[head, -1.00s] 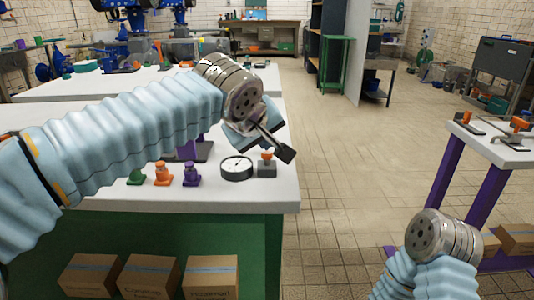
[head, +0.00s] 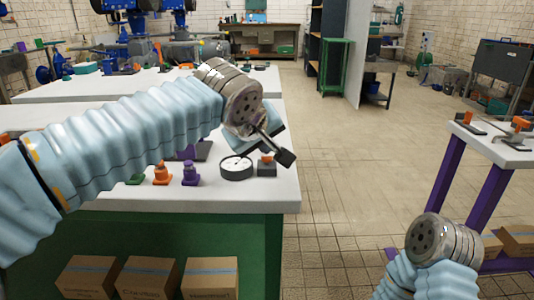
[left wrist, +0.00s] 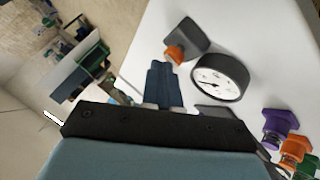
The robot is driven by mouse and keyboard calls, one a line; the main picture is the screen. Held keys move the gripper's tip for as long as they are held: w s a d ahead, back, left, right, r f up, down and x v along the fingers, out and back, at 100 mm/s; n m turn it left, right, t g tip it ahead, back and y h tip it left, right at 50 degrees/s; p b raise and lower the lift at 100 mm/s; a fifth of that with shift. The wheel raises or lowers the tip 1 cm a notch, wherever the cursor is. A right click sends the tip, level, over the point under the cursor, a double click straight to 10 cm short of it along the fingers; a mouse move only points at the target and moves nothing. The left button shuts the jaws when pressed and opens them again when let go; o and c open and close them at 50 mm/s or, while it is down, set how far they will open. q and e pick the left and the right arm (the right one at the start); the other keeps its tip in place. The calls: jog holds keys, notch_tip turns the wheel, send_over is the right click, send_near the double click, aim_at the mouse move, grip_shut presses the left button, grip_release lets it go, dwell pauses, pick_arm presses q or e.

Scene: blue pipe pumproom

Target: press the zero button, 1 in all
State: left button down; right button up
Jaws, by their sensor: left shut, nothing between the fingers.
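The zero button appears to be the orange cap (head: 266,157) on a small dark grey box (head: 267,170) near the right front corner of the white-topped table. The cap (left wrist: 175,53) and box (left wrist: 187,36) also show in the left wrist view. A round white-faced gauge (head: 236,168) stands just left of the box. My left gripper (head: 286,158) is shut and empty. It hangs above and slightly right of the button; the gap cannot be judged exactly. Its fingers (left wrist: 163,86) point toward the cap in the wrist view. Only my right wrist shows; its fingers are hidden.
Orange (head: 162,173) and purple (head: 190,173) knob-like pieces stand left of the gauge, with a green one (head: 136,179) partly under my arm. The table's right edge is close to the box. Open tiled floor lies right of it.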

aim_at(265, 158)
pick_arm(q)
jog(key=shift+f, duration=0.35)
jog(key=shift+r, duration=0.1)
dwell(0.4)
jog(key=shift+r+p, duration=0.85)
jog(key=shift+r, duration=0.45)
notch_tip(265, 158, up, 5)
jog(key=p, duration=0.4)
